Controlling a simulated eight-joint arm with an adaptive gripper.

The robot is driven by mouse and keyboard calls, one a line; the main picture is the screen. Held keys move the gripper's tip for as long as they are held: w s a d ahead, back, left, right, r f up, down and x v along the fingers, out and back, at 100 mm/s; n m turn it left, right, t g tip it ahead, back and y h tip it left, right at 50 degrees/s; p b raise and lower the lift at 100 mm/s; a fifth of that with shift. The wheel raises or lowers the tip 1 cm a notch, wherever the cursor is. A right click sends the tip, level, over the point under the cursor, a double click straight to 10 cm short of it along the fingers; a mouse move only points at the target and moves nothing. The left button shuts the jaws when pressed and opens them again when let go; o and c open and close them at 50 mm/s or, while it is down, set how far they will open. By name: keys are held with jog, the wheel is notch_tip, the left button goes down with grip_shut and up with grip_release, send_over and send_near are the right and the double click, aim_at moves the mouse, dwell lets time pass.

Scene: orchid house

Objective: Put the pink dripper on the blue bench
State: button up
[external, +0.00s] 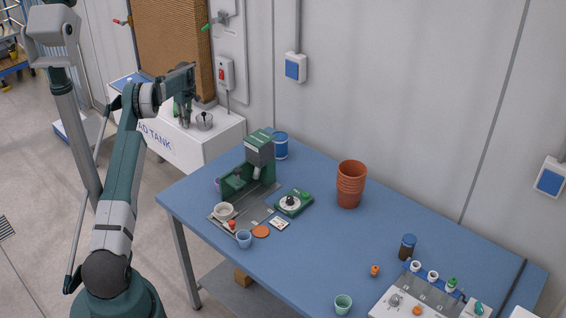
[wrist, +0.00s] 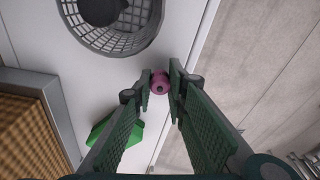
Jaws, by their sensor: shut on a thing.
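The pink dripper (wrist: 160,83) sits between the fingertips of my gripper (wrist: 161,78) in the wrist view. My gripper is shut on it, over the white tank top. In the external view my gripper (external: 183,119) is at the top of the white tank, left of the bench, and the dripper is too small or hidden to make out there. I cannot tell whether the dripper touches the tank top. The blue bench (external: 310,255) stands to the right of the tank, with bare blue surface along its front and middle.
A dark mesh pot (wrist: 110,22) is close beside the fingertips, also on the tank in the external view (external: 204,122). A green piece (wrist: 118,128) lies nearby. The bench holds a green machine (external: 259,150), a terracotta pot stack (external: 350,184) and a white rack (external: 430,295).

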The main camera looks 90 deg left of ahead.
jog(key=shift+r, duration=0.1)
jog(key=shift+r+p, duration=0.65)
jog(key=shift+r, duration=4.25)
